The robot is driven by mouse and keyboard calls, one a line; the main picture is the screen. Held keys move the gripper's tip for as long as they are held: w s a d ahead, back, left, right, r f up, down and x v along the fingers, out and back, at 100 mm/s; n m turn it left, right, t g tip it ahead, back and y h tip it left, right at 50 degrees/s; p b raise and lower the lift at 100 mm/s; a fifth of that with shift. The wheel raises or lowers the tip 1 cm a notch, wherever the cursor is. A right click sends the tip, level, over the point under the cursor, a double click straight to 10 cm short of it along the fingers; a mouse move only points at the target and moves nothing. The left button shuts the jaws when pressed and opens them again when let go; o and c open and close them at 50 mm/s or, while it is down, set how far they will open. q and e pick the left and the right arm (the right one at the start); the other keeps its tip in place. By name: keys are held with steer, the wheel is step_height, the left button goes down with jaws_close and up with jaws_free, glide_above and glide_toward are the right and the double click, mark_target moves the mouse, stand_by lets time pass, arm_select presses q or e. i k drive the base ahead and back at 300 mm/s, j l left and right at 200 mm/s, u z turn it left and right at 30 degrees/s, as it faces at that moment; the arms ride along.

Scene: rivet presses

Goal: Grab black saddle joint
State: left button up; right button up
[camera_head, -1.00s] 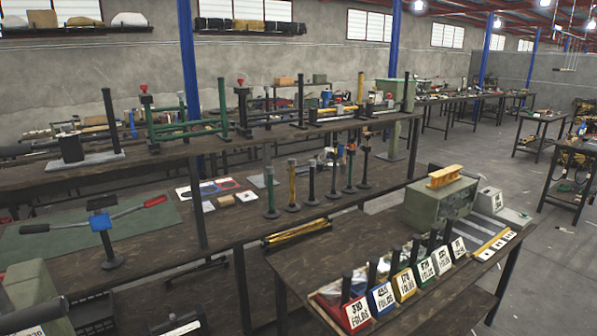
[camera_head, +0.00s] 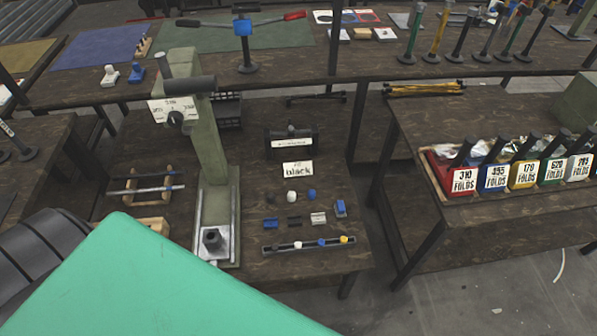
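A small black part (camera_head: 294,222), likely the black saddle joint, lies on the dark wooden table right of the green press. A blue part (camera_head: 270,224) is on its left and a whitish part (camera_head: 318,218) on its right. Another blue part (camera_head: 340,208) stands farther right. Behind them is a row of small rounded pieces: a dark one (camera_head: 270,198), a white one (camera_head: 291,197) and a blue one (camera_head: 311,195). The parts are too small to make out their exact shapes. Neither of my grippers is in view.
The tall green press (camera_head: 208,150) stands left of the parts. A card reading "black" (camera_head: 298,169) is behind them, and a strip with coloured knobs (camera_head: 310,244) in front. A large teal surface (camera_head: 150,290) blocks the lower left. Labelled bins (camera_head: 465,180) are at right.

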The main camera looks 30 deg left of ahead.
mark_target(295, 220)
steer(key=u, duration=0.9)
